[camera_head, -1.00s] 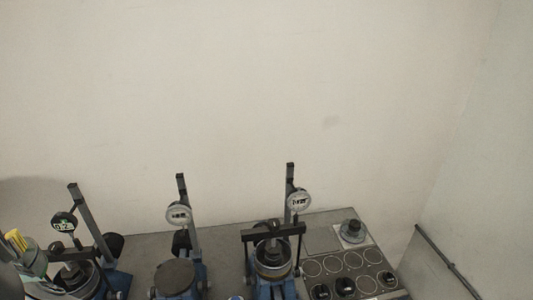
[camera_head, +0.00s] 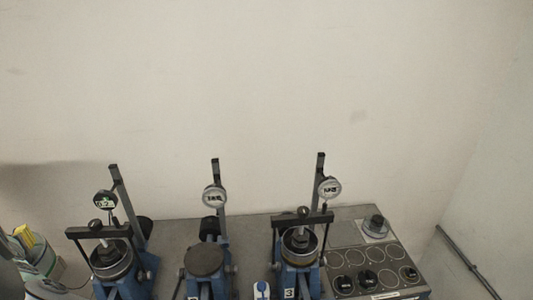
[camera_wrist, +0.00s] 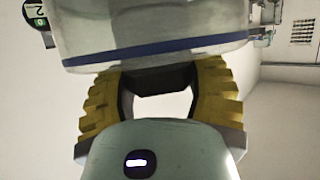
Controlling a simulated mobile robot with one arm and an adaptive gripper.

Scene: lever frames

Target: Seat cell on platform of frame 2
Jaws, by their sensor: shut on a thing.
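My gripper, with ridged yellow fingers (camera_wrist: 160,100), is shut on the cell (camera_wrist: 150,35), a wide pale metallic cylinder with a blue band, cut off by the top of the wrist view. In the head view my gripper (camera_head: 23,236) is at the far left edge, left of all the frames; the cell cannot be made out there. Frame 2 seems to be the middle blue frame, with a bare round dark platform (camera_head: 204,260) and a dial gauge (camera_head: 214,197) on its post. Its number is not readable.
The left frame holds a cell (camera_head: 111,262) under a lever yoke. The right frame, marked 3, holds another cell (camera_head: 299,244). A blue-and-white item (camera_head: 262,291) lies between the middle and right frames. A tray (camera_head: 345,262) with ring marks and black weights is at right.

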